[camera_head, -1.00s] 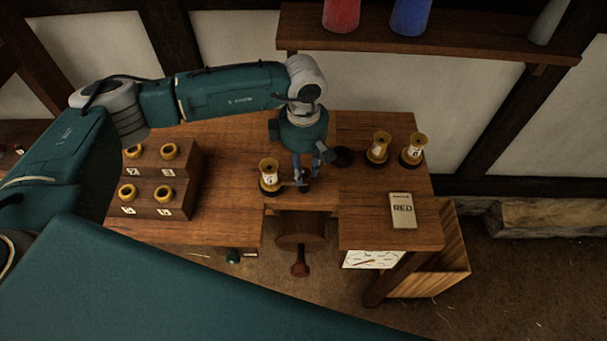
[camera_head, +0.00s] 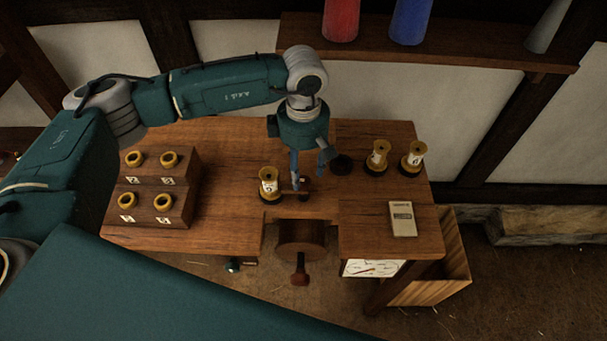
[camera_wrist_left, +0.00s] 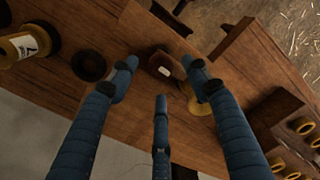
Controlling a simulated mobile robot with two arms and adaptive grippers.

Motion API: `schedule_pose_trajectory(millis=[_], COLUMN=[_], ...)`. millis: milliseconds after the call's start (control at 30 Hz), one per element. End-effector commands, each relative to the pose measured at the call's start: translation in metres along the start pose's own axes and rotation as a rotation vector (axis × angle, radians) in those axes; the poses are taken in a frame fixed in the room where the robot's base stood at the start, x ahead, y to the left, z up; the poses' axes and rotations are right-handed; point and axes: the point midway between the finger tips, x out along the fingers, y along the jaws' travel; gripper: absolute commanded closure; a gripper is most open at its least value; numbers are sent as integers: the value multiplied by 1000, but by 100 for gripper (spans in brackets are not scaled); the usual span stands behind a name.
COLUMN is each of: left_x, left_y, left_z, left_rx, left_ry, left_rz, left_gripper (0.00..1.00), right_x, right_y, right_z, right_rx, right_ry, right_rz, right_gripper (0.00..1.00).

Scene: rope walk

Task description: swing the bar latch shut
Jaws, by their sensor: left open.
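My left gripper (camera_head: 310,172) hangs over the middle of the bench (camera_head: 225,180), fingers spread and empty. Just below and in front of its fingers is a small dark reddish piece (camera_head: 304,184), beside a yellow spool (camera_head: 268,186). In the left wrist view a dark red-brown block with a pale patch (camera_wrist_left: 163,66) lies between and beyond the fingertips (camera_wrist_left: 160,84); it may be the same piece. I cannot tell for sure which part is the bar latch, nor its angle. The fingers show no clear contact with it. My right gripper is not in view.
A black ring (camera_head: 341,164) and two yellow spools (camera_head: 377,157) (camera_head: 413,157) stand to the right. A stepped block with yellow rings (camera_head: 182,205) is at left. A small display device (camera_head: 403,219) lies front right. A wooden drum with a handle (camera_head: 301,243) is at the front edge.

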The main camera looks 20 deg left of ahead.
Motion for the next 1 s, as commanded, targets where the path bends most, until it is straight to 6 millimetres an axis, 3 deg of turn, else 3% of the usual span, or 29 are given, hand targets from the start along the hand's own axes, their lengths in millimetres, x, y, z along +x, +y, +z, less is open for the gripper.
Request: schedule_pose_trajectory(millis=[200, 400, 600, 1000], left_x=[-50, -78, -87, -87], left_y=[1, 0, 0, 0], left_z=[0, 0, 0, 0], left_rx=[-1, 0, 0, 0], left_ry=[1, 1, 0, 0], left_rz=[5, 2, 1, 1], left_gripper=[52, 52, 52, 52], right_x=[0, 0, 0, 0], right_y=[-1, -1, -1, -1], right_z=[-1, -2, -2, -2], right_rx=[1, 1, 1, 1], right_ry=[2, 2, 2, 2], right_rz=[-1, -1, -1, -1], right_gripper=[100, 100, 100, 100])
